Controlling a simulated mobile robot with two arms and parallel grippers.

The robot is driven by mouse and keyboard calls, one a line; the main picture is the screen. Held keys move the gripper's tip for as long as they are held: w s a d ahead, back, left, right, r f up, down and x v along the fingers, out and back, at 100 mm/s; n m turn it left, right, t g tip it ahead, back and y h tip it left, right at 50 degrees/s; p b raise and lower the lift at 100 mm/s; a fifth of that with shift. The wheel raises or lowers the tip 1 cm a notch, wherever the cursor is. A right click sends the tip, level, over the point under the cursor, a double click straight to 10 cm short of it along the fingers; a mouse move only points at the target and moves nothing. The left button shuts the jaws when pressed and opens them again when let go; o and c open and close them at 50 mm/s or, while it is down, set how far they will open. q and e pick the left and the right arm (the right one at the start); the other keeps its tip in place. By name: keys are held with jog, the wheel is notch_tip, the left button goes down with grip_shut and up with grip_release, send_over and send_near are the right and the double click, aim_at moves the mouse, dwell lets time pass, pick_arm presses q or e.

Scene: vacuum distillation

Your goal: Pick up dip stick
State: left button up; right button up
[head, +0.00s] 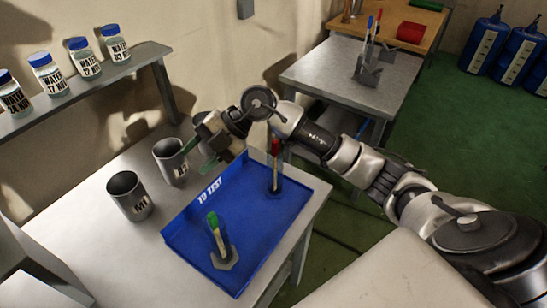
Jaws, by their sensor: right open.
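My right arm reaches in from the right, and its gripper (198,156) hangs open beside the far grey cup (167,168), above the left edge of the blue tray. Two thin greenish parts show at its end, apart from each other. No dip stick can be made out for certain; the inside of the far cup is too small to read. A second grey cup (128,203) marked "M1" stands nearer on the table. My left gripper is not in view.
The blue "TO TEST" tray (181,229) holds a green-capped tube (213,225) and a red-capped tube (275,155), each upright in a holder. Labelled water jars (48,77) line a shelf at left. A second grey table (330,68) with pens stands behind; blue barrels (522,55) are at far right.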

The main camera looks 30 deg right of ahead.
jog(key=w+d+m+h, duration=0.2)
jog(key=d+h, duration=0.4)
jog(key=d, duration=0.4)
jog(key=m+g+h, duration=0.2)
jog(key=m+h, duration=0.1)
jog(key=h, duration=0.2)
send_near(275, 141)
jog(key=f, duration=0.4)
jog(key=shift+w+a+f, duration=0.1)
jog(key=shift+w+f, duration=0.15)
jog(key=shift+f, duration=0.35)
jog(key=shift+s+f+p, duration=0.2)
jog(key=shift+f+p, duration=0.35)
jog(key=shift+p, duration=0.15)
notch_tip(275, 141, down, 3)
jog(key=shift+s+f+p, duration=0.2)
jog(key=shift+f+p, duration=0.05)
jog(key=shift+p, duration=0.55)
jog(key=shift+f, duration=0.4)
jog(key=shift+c, duration=0.3)
